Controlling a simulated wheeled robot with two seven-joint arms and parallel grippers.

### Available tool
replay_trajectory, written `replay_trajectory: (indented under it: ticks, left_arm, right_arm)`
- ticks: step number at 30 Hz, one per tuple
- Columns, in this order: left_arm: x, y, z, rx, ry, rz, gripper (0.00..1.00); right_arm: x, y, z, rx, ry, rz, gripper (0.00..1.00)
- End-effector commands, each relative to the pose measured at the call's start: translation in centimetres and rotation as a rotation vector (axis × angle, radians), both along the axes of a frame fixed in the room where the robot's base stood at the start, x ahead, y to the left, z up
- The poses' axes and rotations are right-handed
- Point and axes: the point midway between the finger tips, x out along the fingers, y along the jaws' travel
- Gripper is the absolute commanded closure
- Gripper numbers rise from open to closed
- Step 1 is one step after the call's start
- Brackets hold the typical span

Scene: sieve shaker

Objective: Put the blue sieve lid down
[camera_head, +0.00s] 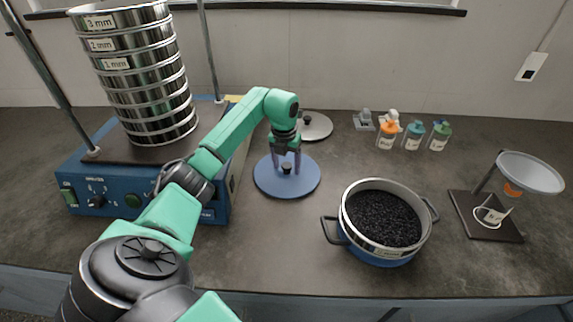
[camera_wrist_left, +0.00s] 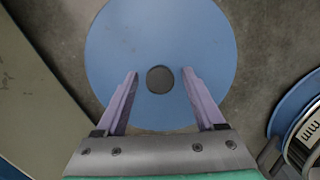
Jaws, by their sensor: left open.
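The blue sieve lid (camera_head: 268,182) is a flat blue disc with a dark knob (camera_head: 287,168) at its centre. It lies flat on the grey bench, between the shaker and the pot of dark grains. My left gripper (camera_head: 286,166) is directly over it, pointing down. In the left wrist view the blue lid (camera_wrist_left: 160,45) fills the upper middle. The knob (camera_wrist_left: 160,79) sits between the two open fingers of my left gripper (camera_wrist_left: 160,85), with a gap on each side. My right gripper is not seen.
The blue shaker (camera_head: 150,205) with a stack of sieves (camera_head: 150,85) stands left. A blue pot (camera_head: 385,255) with a steel sieve ring stands right. A silver lid (camera_head: 318,127) lies behind. Several small bottles (camera_head: 412,135) stand at the back. A funnel stand (camera_head: 490,215) is far right.

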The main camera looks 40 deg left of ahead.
Motion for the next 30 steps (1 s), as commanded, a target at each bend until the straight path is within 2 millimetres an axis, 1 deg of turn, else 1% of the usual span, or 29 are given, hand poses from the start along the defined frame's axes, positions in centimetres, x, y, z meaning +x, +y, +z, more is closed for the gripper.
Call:
replay_trajectory:
  ticks: [2,5,8,15,18,21,23,30]
  left_arm:
    - [0.0,0.0,0.5,0.0,-0.002,0.0,0.29]
    - [0.0,0.0,1.5,0.001,-0.004,0.0,0.29]
    - [-0.2,0.0,3.5,0.003,-0.006,0.0,0.29]
    - [-0.9,-0.3,8.9,0.001,-0.005,0.001,0.29]
    - [-1.1,-0.4,10.7,0.001,-0.005,0.0,0.29]
    - [-1.3,-0.4,11.7,0.0,-0.002,0.0,0.29]
    - [-1.3,-0.4,12.1,0.0,-0.002,0.0,0.29]
    - [-1.3,-0.5,12.2,0.0,0.0,0.0,0.29]
  right_arm:
    - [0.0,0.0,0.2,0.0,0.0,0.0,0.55]
    - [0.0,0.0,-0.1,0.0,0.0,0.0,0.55]
    - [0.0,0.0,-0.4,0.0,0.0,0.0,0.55]
    - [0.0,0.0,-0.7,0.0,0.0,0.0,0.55]
    - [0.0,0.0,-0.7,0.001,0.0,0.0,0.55]
    - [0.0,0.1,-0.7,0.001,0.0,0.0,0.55]
    - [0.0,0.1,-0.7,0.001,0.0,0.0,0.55]
    - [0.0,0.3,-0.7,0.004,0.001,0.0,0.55]
